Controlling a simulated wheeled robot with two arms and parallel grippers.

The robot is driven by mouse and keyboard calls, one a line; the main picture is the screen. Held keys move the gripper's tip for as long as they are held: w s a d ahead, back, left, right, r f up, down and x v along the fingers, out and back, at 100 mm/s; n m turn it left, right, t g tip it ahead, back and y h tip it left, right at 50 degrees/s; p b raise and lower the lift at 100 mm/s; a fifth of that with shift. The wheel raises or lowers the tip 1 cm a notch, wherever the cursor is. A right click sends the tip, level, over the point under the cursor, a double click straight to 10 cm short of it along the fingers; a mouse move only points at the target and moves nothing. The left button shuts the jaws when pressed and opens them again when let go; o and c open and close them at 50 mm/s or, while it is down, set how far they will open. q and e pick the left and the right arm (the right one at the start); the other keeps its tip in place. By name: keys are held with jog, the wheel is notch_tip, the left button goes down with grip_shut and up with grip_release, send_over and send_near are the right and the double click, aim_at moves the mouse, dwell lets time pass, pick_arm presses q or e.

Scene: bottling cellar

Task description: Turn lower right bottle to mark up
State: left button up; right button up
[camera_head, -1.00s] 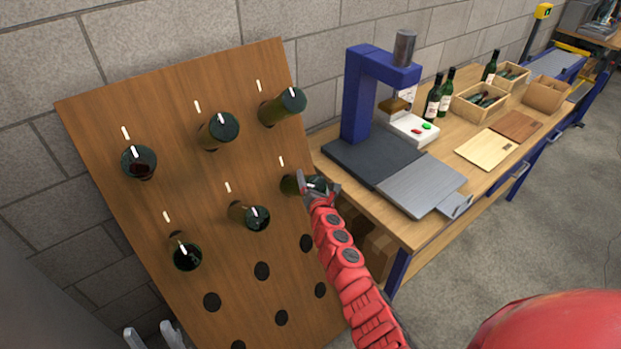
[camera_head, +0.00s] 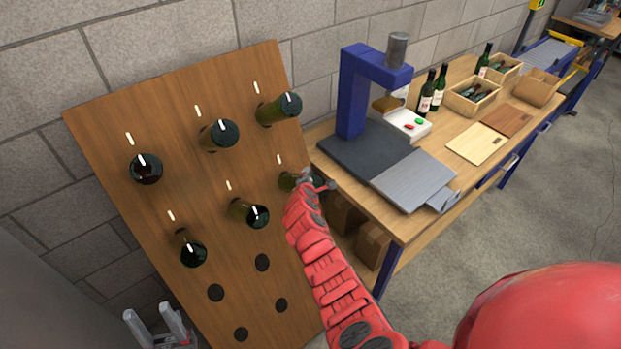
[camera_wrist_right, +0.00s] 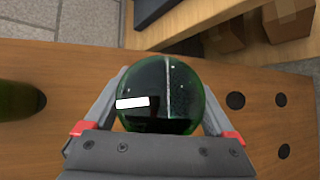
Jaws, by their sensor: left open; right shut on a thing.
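The lower right bottle (camera_head: 288,180) is in the rack's second row at the right, below a painted white tick on the board. My right gripper (camera_head: 311,183) is shut around its base end and hides most of it in the head view. In the right wrist view the dark green bottle base (camera_wrist_right: 175,85) sits between both fingers of my right gripper (camera_wrist_right: 165,95). Its white mark (camera_wrist_right: 132,103) runs from near the middle to the left rim, towards the neighbouring bottle (camera_wrist_right: 15,115). My left gripper (camera_head: 153,317) is open and empty at the bottom left.
The wooden rack board (camera_head: 225,270) holds several other bottles, each below a white tick, with empty holes lower down. A workbench (camera_head: 400,225) stands close to the right of the rack, bearing a blue press (camera_head: 352,90), bottles and crates.

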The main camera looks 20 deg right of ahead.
jog(key=shift+m+g, duration=0.4)
jog(key=shift+m, duration=0.1)
jog(key=shift+s+f, duration=0.1)
jog(key=o, duration=1.1)
jog(key=shift+c, duration=0.2)
jog(key=shift+s+a+r, duration=0.25)
jog(key=shift+s+r, duration=0.2)
jog(key=b+v, duration=0.4)
jog(key=v, duration=1.2)
